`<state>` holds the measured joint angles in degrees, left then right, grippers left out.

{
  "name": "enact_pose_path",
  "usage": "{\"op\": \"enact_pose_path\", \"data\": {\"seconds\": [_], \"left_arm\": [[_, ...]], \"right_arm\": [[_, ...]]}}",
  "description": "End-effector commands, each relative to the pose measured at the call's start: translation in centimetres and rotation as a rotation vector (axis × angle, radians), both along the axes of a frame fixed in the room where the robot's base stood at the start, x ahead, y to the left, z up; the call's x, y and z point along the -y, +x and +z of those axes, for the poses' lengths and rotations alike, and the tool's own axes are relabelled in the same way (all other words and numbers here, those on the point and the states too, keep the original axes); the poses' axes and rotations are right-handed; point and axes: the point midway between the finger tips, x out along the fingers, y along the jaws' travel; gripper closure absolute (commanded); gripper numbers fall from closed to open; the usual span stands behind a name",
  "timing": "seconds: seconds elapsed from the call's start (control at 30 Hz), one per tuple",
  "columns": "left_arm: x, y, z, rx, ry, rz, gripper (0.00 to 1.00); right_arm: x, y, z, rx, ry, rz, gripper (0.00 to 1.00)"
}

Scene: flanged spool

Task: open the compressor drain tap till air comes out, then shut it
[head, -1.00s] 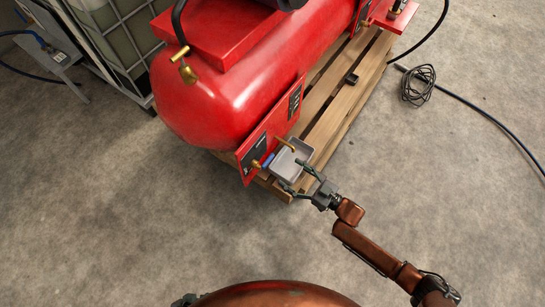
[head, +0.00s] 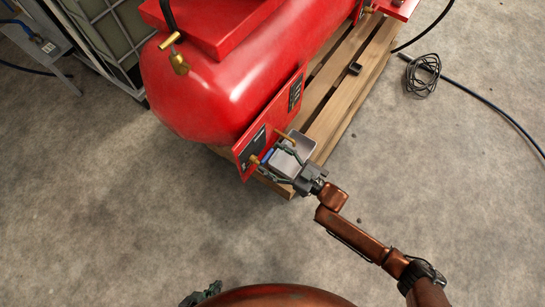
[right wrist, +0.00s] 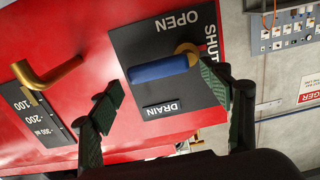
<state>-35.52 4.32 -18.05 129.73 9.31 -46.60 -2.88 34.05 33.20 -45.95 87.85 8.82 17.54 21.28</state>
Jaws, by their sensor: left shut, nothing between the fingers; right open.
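The drain tap has a blue lever (head: 267,155) on a brass pivot at the front of the red compressor. In the right wrist view the lever (right wrist: 160,69) points left from its pivot, over a black plate (right wrist: 130,45) marked OPEN, SHUT and DRAIN. My right gripper (head: 275,163) is open at the tap. In the right wrist view its fingers (right wrist: 163,95) stand either side of the lever, the right finger close by the pivot; I cannot tell whether it touches. A bent brass outlet pipe (right wrist: 50,75) shows no visible air. My left gripper (head: 200,294) is shut and empty at the bottom edge.
A grey tray (head: 304,146) sits below the outlet on the wooden pallet (head: 345,100). A scale plate (right wrist: 35,118) is by the pipe. A caged tank (head: 115,35) stands left. The near floor is clear.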

Motion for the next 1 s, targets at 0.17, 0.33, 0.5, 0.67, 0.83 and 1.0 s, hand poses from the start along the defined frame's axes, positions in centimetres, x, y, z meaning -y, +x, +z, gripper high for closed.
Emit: {"op": "enact_pose_path", "data": {"seconds": [0.17,0.33,0.5,0.67,0.83,1.0], "left_arm": [[-0.01,0.00,0.01,-0.001,0.000,0.000,1.00],[-0.03,-0.01,-0.01,-0.001,0.001,0.000,1.00],[-0.04,-0.01,-0.01,-0.001,0.001,0.000,1.00],[-0.04,0.01,-0.02,-0.001,0.001,0.000,1.00],[-0.04,0.01,-0.02,-0.001,0.001,0.000,1.00],[-0.03,0.02,0.01,-0.001,0.001,-0.001,1.00]], "right_arm": [[0.03,-0.02,-0.02,0.000,0.000,0.000,0.37],[0.04,-0.03,-0.04,0.000,0.000,0.000,0.49],[0.05,-0.04,-0.06,-0.001,-0.001,0.000,0.61],[0.05,-0.04,-0.07,-0.001,-0.001,0.000,0.72],[0.06,-0.04,-0.08,-0.001,-0.001,0.000,0.83],[0.10,-0.03,-0.08,-0.001,-0.001,-0.001,0.90]]}}
